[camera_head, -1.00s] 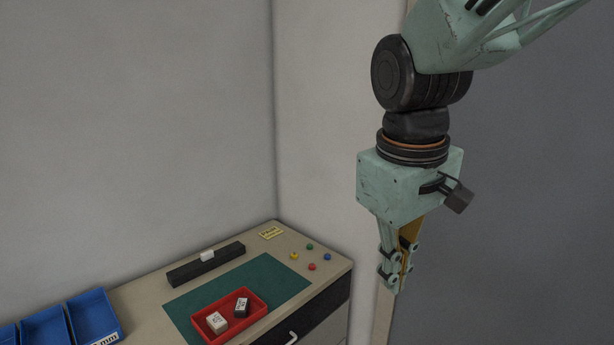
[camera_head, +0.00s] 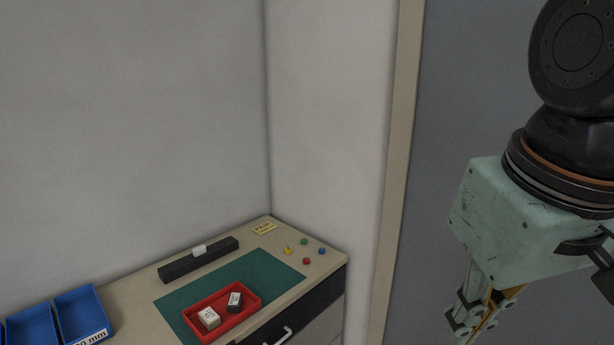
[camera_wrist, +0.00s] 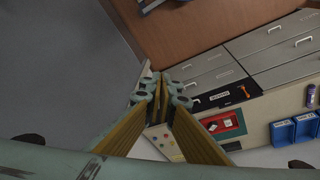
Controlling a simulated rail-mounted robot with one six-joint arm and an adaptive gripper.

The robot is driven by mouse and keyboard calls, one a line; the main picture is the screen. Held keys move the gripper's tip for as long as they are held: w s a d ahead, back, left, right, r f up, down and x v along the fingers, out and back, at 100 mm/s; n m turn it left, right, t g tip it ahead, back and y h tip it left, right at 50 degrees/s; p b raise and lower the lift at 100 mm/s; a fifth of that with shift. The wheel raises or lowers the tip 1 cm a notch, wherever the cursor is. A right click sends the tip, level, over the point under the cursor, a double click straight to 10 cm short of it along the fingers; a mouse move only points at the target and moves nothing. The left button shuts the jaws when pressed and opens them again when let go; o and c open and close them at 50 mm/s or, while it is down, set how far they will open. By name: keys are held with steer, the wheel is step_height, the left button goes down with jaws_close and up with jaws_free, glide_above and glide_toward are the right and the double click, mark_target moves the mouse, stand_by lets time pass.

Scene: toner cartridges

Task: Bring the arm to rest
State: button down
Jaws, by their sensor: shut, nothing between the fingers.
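My gripper (camera_head: 471,333) hangs in the air at the right of the head view, pointing down, in front of the grey wall panel and well apart from the bench. Its fingers are shut with nothing between them. In the wrist view my gripper (camera_wrist: 162,82) shows its fingers meeting in the middle of the picture. The tray also shows in the wrist view (camera_wrist: 222,126).
A black bar (camera_head: 182,269) with a white block (camera_head: 199,249) on it stands at the bench's back. Blue bins (camera_head: 82,314) stand at the left. Coloured buttons (camera_head: 304,241) and a yellow label (camera_head: 265,228) are at the far right corner. The air around my gripper is clear.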

steer(key=s+d+f+m+b, duration=0.1)
steer(key=s+m, duration=0.1)
steer(key=s, duration=0.4)
steer(key=shift+d+f+t, duration=0.15)
steer(key=shift+f+t, duration=0.25)
stand_by(1.0)
